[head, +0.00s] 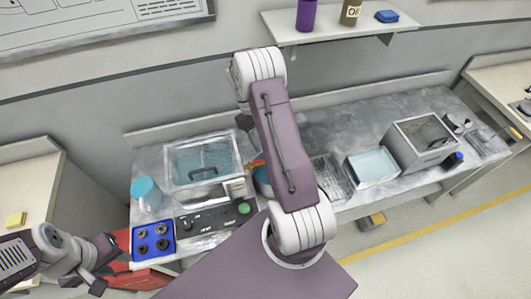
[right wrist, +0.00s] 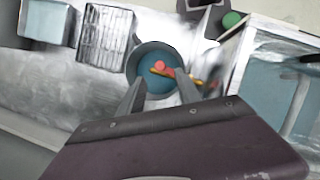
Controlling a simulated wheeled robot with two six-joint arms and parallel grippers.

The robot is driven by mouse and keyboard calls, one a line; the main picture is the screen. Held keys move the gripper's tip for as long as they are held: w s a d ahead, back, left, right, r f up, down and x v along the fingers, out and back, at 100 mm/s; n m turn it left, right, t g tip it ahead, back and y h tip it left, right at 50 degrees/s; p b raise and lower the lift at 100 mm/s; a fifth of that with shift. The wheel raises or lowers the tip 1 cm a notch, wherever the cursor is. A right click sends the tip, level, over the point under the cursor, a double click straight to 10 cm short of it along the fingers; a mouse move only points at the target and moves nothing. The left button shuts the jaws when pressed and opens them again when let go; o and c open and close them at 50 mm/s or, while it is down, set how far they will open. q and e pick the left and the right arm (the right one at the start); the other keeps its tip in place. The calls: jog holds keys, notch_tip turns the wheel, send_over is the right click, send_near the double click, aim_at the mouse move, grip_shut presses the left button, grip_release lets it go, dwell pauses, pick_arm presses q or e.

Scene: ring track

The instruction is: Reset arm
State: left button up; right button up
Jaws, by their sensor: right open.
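My left gripper (head: 103,266) is low at the left in the head view, its fingers apart and nothing seen between them. It is beside a blue tray (head: 153,240) with several dark round parts. My right arm rises across the middle of the head view and hides part of the bench. In the right wrist view my right gripper (right wrist: 160,92) is open and empty. Its fingers point toward a round blue container (right wrist: 150,84) with a red and yellow-orange item (right wrist: 172,73) in or over it. I cannot tell how far above it they are.
A clear-topped box (head: 203,160), a control panel with a green button (head: 244,208), a ribbed rack (head: 333,177), a light-blue bin (head: 373,166) and a grey box (head: 421,142) stand on the bench. A shelf (head: 340,27) hangs above.

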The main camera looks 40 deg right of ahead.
jog(key=v, duration=0.3)
jog(key=shift+w, duration=0.1)
dwell(0.3)
jog(key=a+r+b, duration=0.1)
jog(key=a, duration=0.2)
jog(key=a+r+n+t+b, duration=0.1)
jog(key=a+r, duration=0.1)
jog(key=a, duration=0.1)
jog(key=a+r+n+b, duration=0.1)
jog(key=a+r, duration=0.1)
jog(key=a, duration=0.1)
jog(key=shift+t+h, duration=0.4)
jog(key=shift+t, duration=0.8)
jog(key=s+a, duration=0.2)
jog(key=s+a+b, duration=0.1)
jog(key=s+a, duration=0.1)
jog(key=s+a+f+b, duration=0.1)
jog(key=s+a, duration=0.1)
jog(key=shift+a, duration=0.3)
jog(key=s+a+f+m+t+y, duration=0.1)
jog(key=s+a+f+m+t, duration=0.1)
jog(key=s+f, duration=0.2)
jog(key=shift+s+a+f+m, duration=0.2)
jog(key=shift+s+f+m, duration=0.1)
jog(key=shift+f, duration=0.1)
